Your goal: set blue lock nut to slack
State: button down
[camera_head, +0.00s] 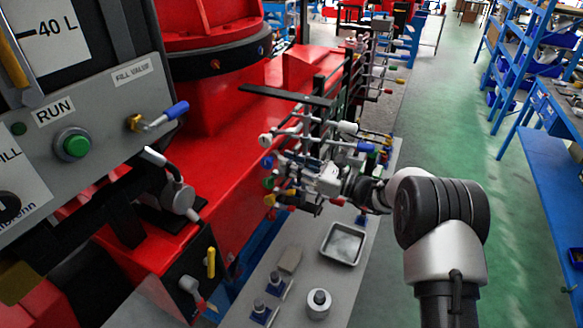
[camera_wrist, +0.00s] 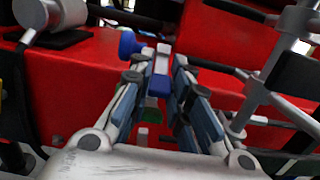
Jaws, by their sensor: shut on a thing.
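My gripper (camera_head: 296,172) reaches left from the arm into a rack of rods and coloured handles. In the wrist view, my gripper (camera_wrist: 158,82) is shut on a pale bar with a blue end (camera_wrist: 159,85), which looks like the blue lock nut's lever. A round blue knob (camera_wrist: 127,42) sits just beyond the left fingertip, beside the pale piece. In the head view, a blue knob (camera_head: 268,162) shows left of the fingers. The fingers partly hide the held part, and its slack or tight setting cannot be read.
Grey rods (camera_wrist: 262,92) stand close right of the fingers. Red machine body (camera_wrist: 80,85) lies behind. Below the gripper, a bench bears a metal tray (camera_head: 343,244) and a round part (camera_head: 318,303). Green floor (camera_head: 440,130) on the right is open.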

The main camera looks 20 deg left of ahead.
jog(key=c, duration=1.5)
grip_release()
jog(key=shift+d, duration=0.1)
jog(key=d, duration=0.8)
jog(key=s+d+f, duration=0.1)
jog(key=d, duration=0.2)
jog(key=shift+d, duration=0.4)
